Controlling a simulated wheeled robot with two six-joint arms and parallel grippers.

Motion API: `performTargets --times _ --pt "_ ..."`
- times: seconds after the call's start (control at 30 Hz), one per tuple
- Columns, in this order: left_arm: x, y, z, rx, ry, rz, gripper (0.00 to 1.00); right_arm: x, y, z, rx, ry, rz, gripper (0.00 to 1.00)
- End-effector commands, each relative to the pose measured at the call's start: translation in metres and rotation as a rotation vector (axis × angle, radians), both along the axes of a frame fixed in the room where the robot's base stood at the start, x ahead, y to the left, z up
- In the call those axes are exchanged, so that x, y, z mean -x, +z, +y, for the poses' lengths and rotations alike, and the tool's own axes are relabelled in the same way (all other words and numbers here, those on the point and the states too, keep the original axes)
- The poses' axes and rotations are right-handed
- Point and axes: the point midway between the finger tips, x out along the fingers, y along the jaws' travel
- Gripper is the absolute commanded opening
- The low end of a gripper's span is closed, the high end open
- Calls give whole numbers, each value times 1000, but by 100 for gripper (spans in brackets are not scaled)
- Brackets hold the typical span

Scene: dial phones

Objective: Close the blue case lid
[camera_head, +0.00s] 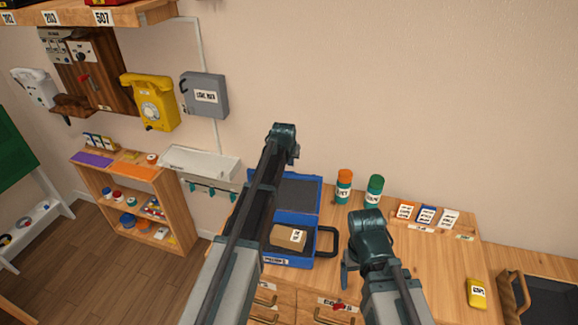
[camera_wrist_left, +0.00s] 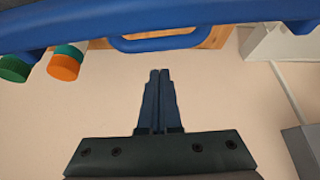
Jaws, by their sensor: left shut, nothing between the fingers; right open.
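The blue case (camera_head: 300,262) stands on the wooden cabinet with its lid (camera_head: 312,190) raised at the back. A small labelled cardboard box (camera_head: 288,237) sits inside. My left arm reaches across the case's left side. Its dark wrist (camera_head: 284,140) is above and beyond the lid, fingers not clear there. In the left wrist view my left gripper (camera_wrist_left: 160,75) is shut and empty against the wall, with a blue edge, apparently the lid (camera_wrist_left: 220,18), across the top. My right gripper (camera_head: 350,272) is open and empty, right of the case and partly hidden by its own arm.
An orange-capped bottle (camera_head: 344,186) and a green-capped bottle (camera_head: 375,190) stand right of the lid. Small labelled cards (camera_head: 428,214) stand farther right, and a yellow box (camera_head: 477,293) lies nearer. A white tray (camera_head: 200,163) is on the wall to the left. The cabinet top right of the bottles has free room.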

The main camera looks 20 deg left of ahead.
Motion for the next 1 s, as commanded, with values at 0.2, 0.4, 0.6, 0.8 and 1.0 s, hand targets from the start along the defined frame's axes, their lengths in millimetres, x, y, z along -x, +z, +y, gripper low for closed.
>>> performTargets --times 0.2,0.4,0.6,0.8,1.0 --pt "37 7 -3 0 0 0 0 0 7 0 0 0 0 82" --pt "40 7 -3 0 0 0 0 0 8 0 0 0 0 82" --pt "40 7 -3 0 0 0 0 0 7 0 0 0 0 82" --pt "45 7 -4 -3 1 -30 0 0 4 0 0 0 0 82" --pt "53 9 -5 -10 0 -95 0 0 -2 0 0 0 0 82"
